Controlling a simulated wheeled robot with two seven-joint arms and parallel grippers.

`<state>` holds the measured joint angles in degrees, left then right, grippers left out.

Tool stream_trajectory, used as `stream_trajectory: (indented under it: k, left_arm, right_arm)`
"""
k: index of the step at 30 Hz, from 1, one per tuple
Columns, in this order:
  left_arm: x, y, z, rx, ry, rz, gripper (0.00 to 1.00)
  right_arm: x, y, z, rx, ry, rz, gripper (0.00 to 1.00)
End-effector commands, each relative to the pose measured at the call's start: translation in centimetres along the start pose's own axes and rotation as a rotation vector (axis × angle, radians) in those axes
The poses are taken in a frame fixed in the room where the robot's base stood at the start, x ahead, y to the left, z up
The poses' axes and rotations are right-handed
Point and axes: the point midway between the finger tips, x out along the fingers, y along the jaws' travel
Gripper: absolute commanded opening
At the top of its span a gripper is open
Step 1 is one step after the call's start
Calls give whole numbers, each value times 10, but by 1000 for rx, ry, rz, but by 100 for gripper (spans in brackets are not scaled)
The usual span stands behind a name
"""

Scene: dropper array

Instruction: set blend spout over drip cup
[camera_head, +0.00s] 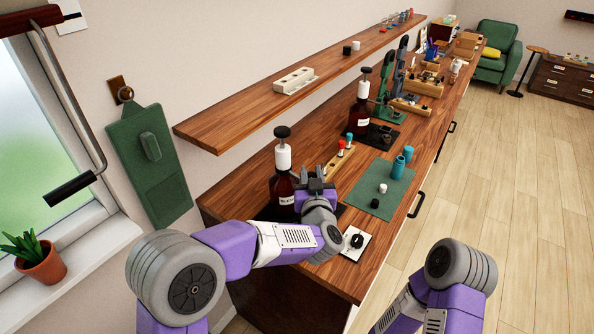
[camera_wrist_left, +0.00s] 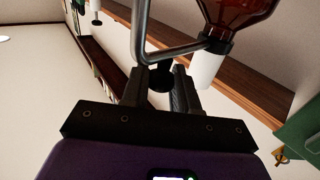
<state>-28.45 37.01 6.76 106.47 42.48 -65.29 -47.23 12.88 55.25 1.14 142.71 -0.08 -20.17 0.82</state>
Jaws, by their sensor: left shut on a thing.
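The blend bottle (camera_head: 283,188) is dark amber with a white collar and a black pump knob, standing at the near left of the counter. In the left wrist view its amber body (camera_wrist_left: 238,15), black ring and white collar show at the upper right. A bent metal spout (camera_wrist_left: 172,53) runs beside it to a dark end piece (camera_wrist_left: 160,78). My left gripper (camera_head: 316,184) is beside the bottle. In the left wrist view my left gripper (camera_wrist_left: 161,85) is shut on the spout's dark end. I cannot make out a drip cup under it; my gripper and wrist cover that area.
A white plate with a black knob (camera_head: 357,241) lies by the front edge. A green mat (camera_head: 365,180) holds teal cups and small caps. A second amber bottle (camera_head: 361,110) stands farther back. A wooden shelf (camera_head: 240,118) overhangs the counter.

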Motion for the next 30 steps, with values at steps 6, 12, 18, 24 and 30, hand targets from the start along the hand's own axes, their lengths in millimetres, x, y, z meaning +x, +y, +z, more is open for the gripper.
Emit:
stream_trajectory:
  k: [6, 12, 18, 24, 30]
  left_arm:
    - [6, 7, -7, -5, 13, -82, 0]
    - [9, 7, -7, -6, 15, -116, 0]
    - [10, 7, -7, -6, 17, -122, 0]
    - [10, 7, -8, -7, 18, -122, 0]
    - [10, 7, -6, -6, 14, -121, 49]
  right_arm:
    - [-13, -5, 1, 0, 0, 0, 43]
    - [-16, -6, 1, 0, 0, 0, 43]
    - [-16, -6, 1, 0, 0, 0, 43]
    - [-16, -6, 1, 0, 0, 0, 43]
    - [-16, -6, 1, 0, 0, 0, 43]
